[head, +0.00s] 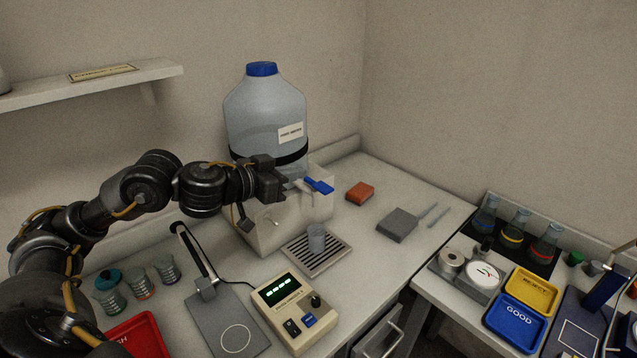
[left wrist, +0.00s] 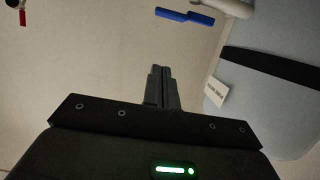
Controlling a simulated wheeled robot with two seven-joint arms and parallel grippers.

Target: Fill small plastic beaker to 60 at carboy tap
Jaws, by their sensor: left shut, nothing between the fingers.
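The carboy (head: 265,115) is a large translucent bottle with a blue cap, on a pale stand. Its tap has a blue lever (head: 319,186), which also shows in the left wrist view (left wrist: 185,16). The small plastic beaker (head: 317,238) stands upright on a slatted drip tray (head: 333,262) below the tap. I cannot read its marks or tell its level. My left gripper (head: 283,187) is shut and empty, just left of the tap, apart from the lever in the left wrist view (left wrist: 162,72). My right gripper is not in view.
A control box (head: 294,310) with a green display and a plate stand (head: 225,325) are in front. Three small beakers (head: 138,286) stand at left.

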